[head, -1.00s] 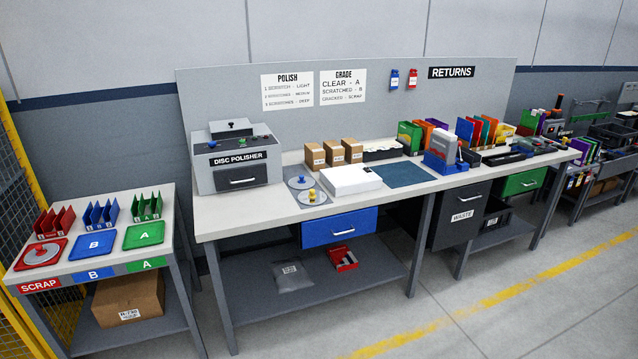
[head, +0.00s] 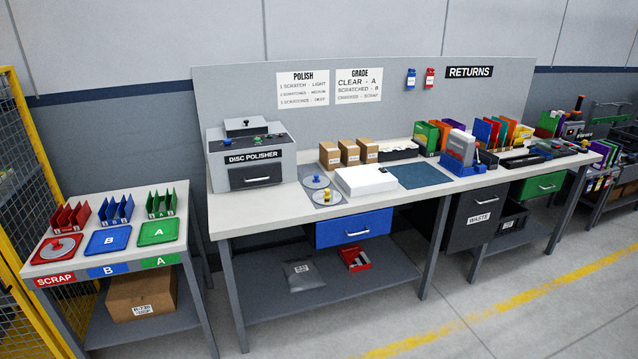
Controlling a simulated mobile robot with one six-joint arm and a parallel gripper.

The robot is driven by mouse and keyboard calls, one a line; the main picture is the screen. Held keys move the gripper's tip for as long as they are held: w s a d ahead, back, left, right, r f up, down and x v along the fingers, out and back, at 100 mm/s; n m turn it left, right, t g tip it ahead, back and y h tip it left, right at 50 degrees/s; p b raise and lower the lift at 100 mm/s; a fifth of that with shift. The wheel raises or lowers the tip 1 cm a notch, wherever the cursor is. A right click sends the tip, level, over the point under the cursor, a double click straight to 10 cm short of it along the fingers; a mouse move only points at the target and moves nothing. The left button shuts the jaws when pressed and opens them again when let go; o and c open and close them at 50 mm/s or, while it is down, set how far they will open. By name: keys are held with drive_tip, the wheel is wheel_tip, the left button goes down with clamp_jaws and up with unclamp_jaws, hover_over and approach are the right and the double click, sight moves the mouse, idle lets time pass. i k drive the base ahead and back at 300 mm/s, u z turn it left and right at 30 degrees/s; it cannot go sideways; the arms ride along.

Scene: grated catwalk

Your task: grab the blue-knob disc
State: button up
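The blue-knob disc (head: 316,182) is a small silvery disc with a blue knob. It lies on a grey mat on the long workbench, between the disc polisher (head: 251,156) and a white box (head: 366,181). A similar disc with a yellow knob (head: 327,196) lies just in front of it on the same mat. Another disc with a red knob (head: 57,247) sits in the red SCRAP tray on the left table. My gripper is not in view.
The long workbench (head: 262,213) has bare top in front of the polisher. Brown cartons (head: 350,153) stand behind the mat. A blue drawer (head: 354,229) is below. The left table with B tray (head: 107,241) and A tray (head: 158,231) stands beside it. The floor in front is clear.

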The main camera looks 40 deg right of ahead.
sight(315, 181)
drive_tip(key=u, duration=0.05)
drive_tip(key=i, duration=1)
drive_tip(key=z, duration=0.05)
